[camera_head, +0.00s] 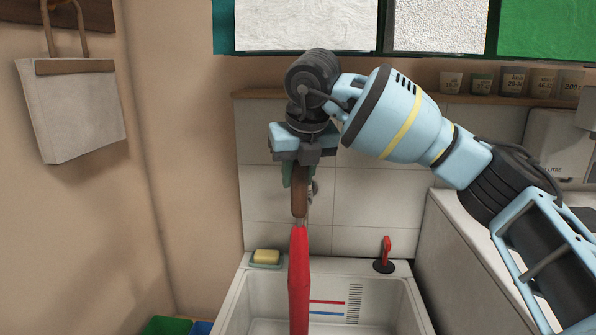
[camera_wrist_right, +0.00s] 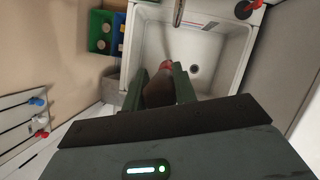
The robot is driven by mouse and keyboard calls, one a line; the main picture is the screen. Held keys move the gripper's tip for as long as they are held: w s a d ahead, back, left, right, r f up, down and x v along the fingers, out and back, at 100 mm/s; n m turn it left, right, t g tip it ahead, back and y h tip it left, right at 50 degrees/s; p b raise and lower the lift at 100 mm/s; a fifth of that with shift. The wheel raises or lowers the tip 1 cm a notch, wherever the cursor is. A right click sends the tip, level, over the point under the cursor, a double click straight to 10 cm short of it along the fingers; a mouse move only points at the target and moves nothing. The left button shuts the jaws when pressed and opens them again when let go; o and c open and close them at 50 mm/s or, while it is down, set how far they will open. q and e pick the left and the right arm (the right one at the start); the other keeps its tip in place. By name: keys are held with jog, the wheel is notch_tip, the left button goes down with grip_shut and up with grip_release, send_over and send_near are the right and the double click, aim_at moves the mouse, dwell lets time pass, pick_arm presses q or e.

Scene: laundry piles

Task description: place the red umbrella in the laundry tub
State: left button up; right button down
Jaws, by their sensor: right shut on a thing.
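The red umbrella (camera_head: 299,275) hangs upright from my right gripper (camera_head: 298,180) in the head view, its brown handle held at the top. My right gripper is shut on that handle. The umbrella's lower end runs out of the bottom of the head view. The white laundry tub (camera_head: 403,293) is below and behind the umbrella, and the umbrella covers part of it. In the right wrist view the gripper (camera_wrist_right: 160,85) holds the handle (camera_wrist_right: 157,95), with the tub (camera_wrist_right: 232,32) and its drain below. My left gripper is not in view.
A yellow sponge (camera_head: 266,256) on a dish and a red-handled plunger (camera_head: 385,257) stand at the tub's back edge. A tap (camera_wrist_right: 179,12) reaches over the tub. Green and blue crates (camera_wrist_right: 101,30) stand left of it. A counter (camera_head: 480,240) is at right.

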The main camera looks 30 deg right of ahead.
jog(key=shift+f, duration=0.2)
jog(key=c, duration=1.1)
grip_release()
jog(key=shift+r, duration=0.25)
jog(key=v, duration=0.8)
jog(key=shift+w+r, duration=0.1)
